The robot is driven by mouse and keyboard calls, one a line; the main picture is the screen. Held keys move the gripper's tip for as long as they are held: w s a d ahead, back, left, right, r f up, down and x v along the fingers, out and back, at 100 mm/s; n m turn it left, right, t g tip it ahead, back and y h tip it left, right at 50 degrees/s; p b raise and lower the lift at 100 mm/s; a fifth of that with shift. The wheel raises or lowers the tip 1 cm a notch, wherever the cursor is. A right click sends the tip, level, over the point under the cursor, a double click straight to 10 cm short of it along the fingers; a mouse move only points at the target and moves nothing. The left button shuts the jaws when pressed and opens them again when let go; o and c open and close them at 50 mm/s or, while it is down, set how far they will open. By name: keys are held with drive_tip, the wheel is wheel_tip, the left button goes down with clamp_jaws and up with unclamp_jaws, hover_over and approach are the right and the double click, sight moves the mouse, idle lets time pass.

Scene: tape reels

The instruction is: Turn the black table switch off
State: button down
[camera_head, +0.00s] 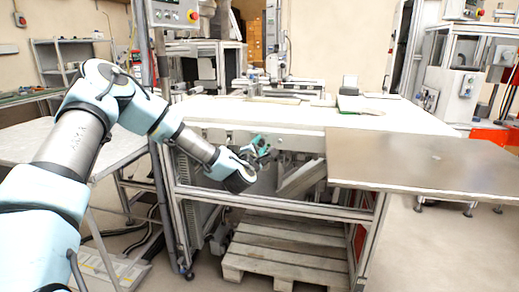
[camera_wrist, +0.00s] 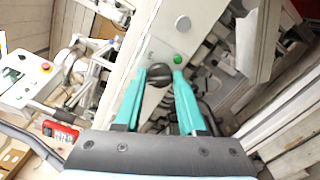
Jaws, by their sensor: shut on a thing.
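The black table switch (camera_wrist: 159,73) is a round dark knob on a light grey panel (camera_wrist: 165,40), seen in the wrist view. My gripper (camera_wrist: 160,80) has its teal fingers on both sides of the knob and is shut on it. In the head view my gripper (camera_head: 260,148) is at the front of the white table (camera_head: 300,115), just below its edge. The switch cannot be made out there behind the fingers. The knob's exact turn angle is hard to tell.
A green button (camera_wrist: 177,58) and a silver knob (camera_wrist: 182,23) sit on the panel close to the switch. A metal side shelf (camera_head: 430,165) juts out at the right of the table. A wooden pallet (camera_head: 285,250) lies underneath.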

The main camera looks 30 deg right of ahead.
idle(0.4)
drive_tip(key=c, duration=0.5)
unclamp_jaws()
drive_tip(key=b+v, duration=0.2)
drive_tip(key=v, duration=0.8)
drive_tip(key=shift+s+a, duration=0.3)
